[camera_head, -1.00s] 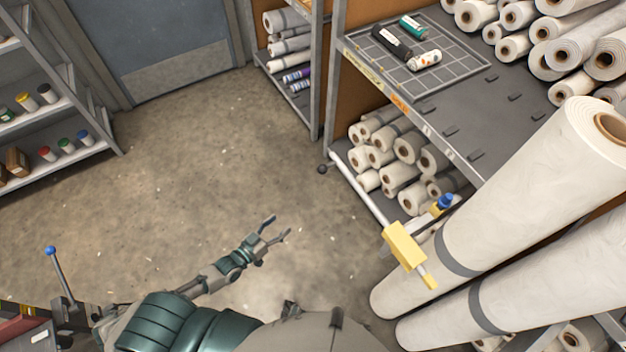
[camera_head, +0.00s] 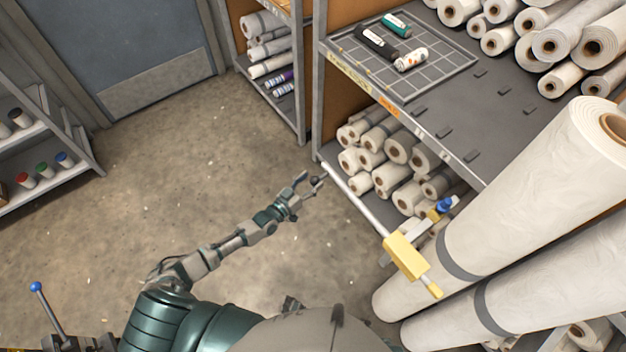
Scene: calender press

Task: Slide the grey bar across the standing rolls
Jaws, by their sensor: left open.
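Two tall white rolls, the nearer-to-shelf one (camera_head: 520,190) and the lower one (camera_head: 545,265), lean upright at the right, each with a grey band. My left gripper (camera_head: 311,183) is open at the bar's knob end, its fingers on either side of the knob. I cannot tell whether they touch it. My right gripper is not in view.
A blue clamp handle (camera_head: 444,205) sits by the yellow block. The shelf (camera_head: 455,115) behind the bar holds several rolls and a grid mat (camera_head: 445,67) with bottles. A shelf rack (camera_head: 85,160) stands at left. The floor (camera_head: 180,170) between is clear.

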